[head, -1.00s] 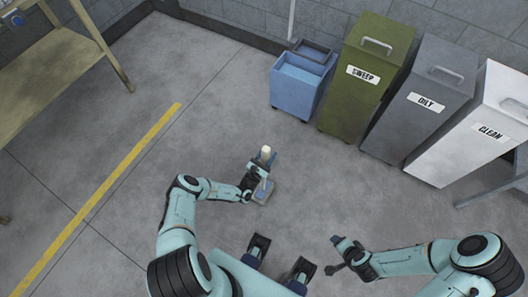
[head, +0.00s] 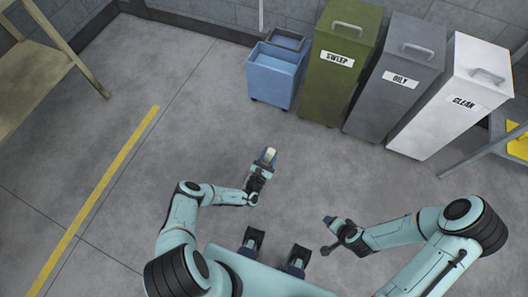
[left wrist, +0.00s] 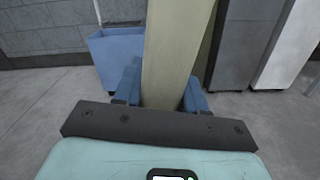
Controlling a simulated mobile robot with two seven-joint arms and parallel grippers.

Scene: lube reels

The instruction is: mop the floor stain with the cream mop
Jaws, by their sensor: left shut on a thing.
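The cream mop's handle (left wrist: 172,55) rises between the blue fingers of my left gripper (left wrist: 158,88) in the left wrist view. In the head view the handle's cream end (head: 269,155) shows at the left gripper (head: 264,168), which is shut on it. The mop's lower end is hidden in both views. I cannot make out a stain on the visible floor.
A blue bucket (head: 271,80) stands by the back wall. Beside it are the green SWEEP bin (head: 325,90), grey OILY bin (head: 380,105) and white CLEAN bin (head: 435,120). A table (head: 35,65) is at far left. A yellow line (head: 95,195) crosses open floor.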

